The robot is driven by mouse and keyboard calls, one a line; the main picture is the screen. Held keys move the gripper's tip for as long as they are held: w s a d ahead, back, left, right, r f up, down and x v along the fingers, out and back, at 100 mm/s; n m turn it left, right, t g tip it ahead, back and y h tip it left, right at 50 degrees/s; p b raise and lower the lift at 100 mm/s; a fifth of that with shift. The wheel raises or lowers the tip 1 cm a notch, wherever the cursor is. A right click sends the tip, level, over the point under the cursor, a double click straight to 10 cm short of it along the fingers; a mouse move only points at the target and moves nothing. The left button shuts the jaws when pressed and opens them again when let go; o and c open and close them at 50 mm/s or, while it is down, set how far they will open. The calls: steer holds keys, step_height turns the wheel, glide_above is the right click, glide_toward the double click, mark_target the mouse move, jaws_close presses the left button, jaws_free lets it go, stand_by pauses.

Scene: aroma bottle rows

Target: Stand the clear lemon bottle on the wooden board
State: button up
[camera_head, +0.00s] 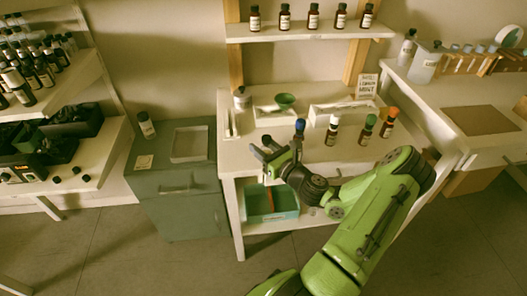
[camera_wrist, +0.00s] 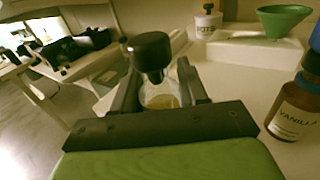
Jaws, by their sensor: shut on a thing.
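My gripper (camera_head: 267,153) is over the left front part of the white middle desk. In the wrist view, my gripper (camera_wrist: 160,88) is shut on a clear bottle (camera_wrist: 159,101) with a black cap and pale yellow liquid. The bottle is upright between the fingers; its label is not visible, so I cannot read whether it says lemon. I cannot tell from these views whether its base touches the desk. A flat brown board (camera_head: 481,120), which looks like the wooden board, lies bare on the right-hand counter, far from my gripper.
A blue-capped bottle (camera_head: 299,130) labelled vanilla (camera_wrist: 297,112) stands close to the right of my gripper. White-capped (camera_head: 332,132), green-capped (camera_head: 367,131) and orange-capped (camera_head: 389,124) bottles stand further right. A green funnel (camera_head: 286,100) and a tray (camera_head: 342,112) are behind. A clear jug (camera_head: 424,66) stands behind the board.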

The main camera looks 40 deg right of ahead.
step_height(320, 180, up, 8)
steer(key=p, duration=0.3)
steer(key=shift+a+r, duration=0.1)
